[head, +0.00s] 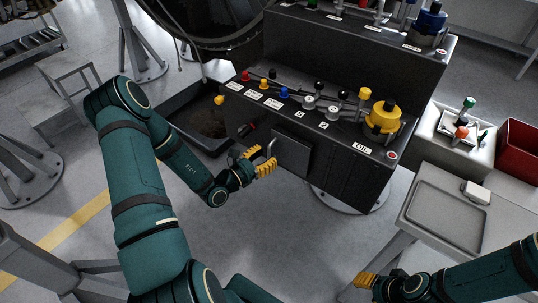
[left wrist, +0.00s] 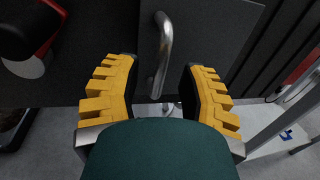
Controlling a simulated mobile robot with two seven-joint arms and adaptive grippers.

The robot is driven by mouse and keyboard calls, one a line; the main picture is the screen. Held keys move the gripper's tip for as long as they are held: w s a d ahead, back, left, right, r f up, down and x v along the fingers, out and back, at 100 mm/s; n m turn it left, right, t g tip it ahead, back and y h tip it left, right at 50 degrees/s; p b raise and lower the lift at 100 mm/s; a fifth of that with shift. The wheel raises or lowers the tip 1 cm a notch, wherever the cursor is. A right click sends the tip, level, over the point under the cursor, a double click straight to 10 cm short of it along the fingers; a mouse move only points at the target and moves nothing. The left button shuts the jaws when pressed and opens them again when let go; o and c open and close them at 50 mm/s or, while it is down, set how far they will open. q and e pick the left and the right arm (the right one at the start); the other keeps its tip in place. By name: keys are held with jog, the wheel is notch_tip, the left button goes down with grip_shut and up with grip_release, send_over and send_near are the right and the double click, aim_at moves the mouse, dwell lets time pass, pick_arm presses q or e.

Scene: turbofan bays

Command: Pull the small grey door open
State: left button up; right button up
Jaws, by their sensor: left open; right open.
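The small grey door (head: 293,152) is a dark grey panel on the front of the black console and looks shut. Its bent metal handle (head: 270,147) is on the door's left side. In the left wrist view the handle (left wrist: 164,45) runs down between the yellow fingers, with a gap on both sides. The door (left wrist: 215,35) fills the upper middle there. My left gripper (head: 258,161) is open around the handle, not clamped on it. My right gripper (head: 366,281) is at the lower right, away from the door; its fingers are partly hidden by its wrist.
The console top (head: 330,125) carries coloured knobs and a yellow valve. A grey table with a tray (head: 445,215) stands at the right. Floor in front of the console (head: 290,225) is clear.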

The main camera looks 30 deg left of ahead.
pick_arm(q)
jog(key=shift+x, duration=0.85)
jog(key=shift+o, duration=0.2)
grip_shut()
jog(key=shift+s+y, duration=0.15)
jog(key=shift+y, duration=0.15)
